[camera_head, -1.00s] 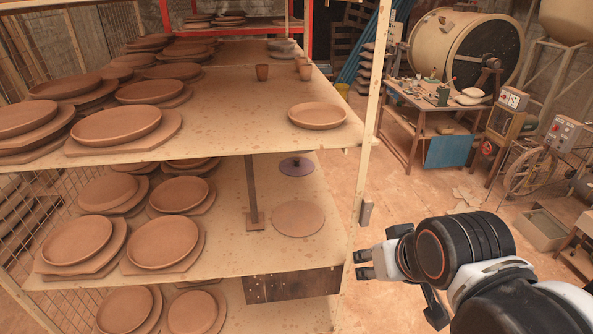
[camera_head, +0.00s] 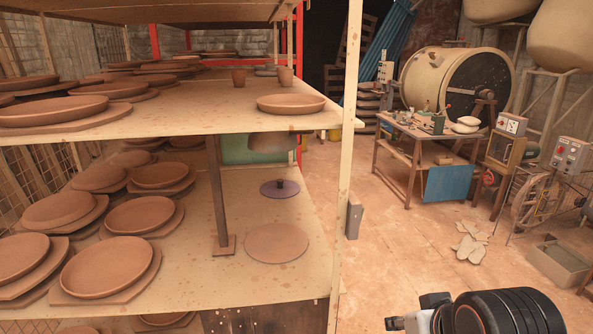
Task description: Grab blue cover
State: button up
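A round, flat, purplish-blue cover (camera_head: 280,188) with a dark knob on top lies on the middle shelf (camera_head: 190,262), toward its right side. It sits behind a round clay disc (camera_head: 276,243) and apart from it. My gripper (camera_head: 393,322) shows only in part at the bottom edge of the head view. It is out in front of the rack, to the right of the shelf and well apart from the cover. Its fingers are mostly cut off by the frame, so their opening is unclear.
A metal post (camera_head: 222,195) stands left of the cover, and the rack's pale upright (camera_head: 345,160) stands to its right. The upper shelf (camera_head: 190,120) is above it. Clay plates (camera_head: 110,267) fill the left. A workbench (camera_head: 432,135) with a blue panel (camera_head: 450,183) stands back right.

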aim_at(279, 188)
jog(key=i+l+z, duration=1)
jog(key=i+u, duration=0.2)
jog(key=i, duration=0.2)
jog(key=i+l+u, duration=0.15)
jog(key=i, duration=0.3)
jog(key=i+l+u, duration=0.2)
jog(key=i, duration=0.2)
jog(key=i+l+u, duration=0.2)
jog(key=i, duration=0.2)
jog(key=i+j+u, duration=0.1)
jog(key=i+u, duration=0.35)
jog(key=i+l+u, duration=0.1)
jog(key=i+u, duration=0.4)
jog(key=i+l+u, duration=0.25)
jog(key=i+u, duration=0.2)
jog(key=i+l+u, duration=0.5)
jog(key=i+l, duration=0.1)
jog(key=k+j+z, duration=0.1)
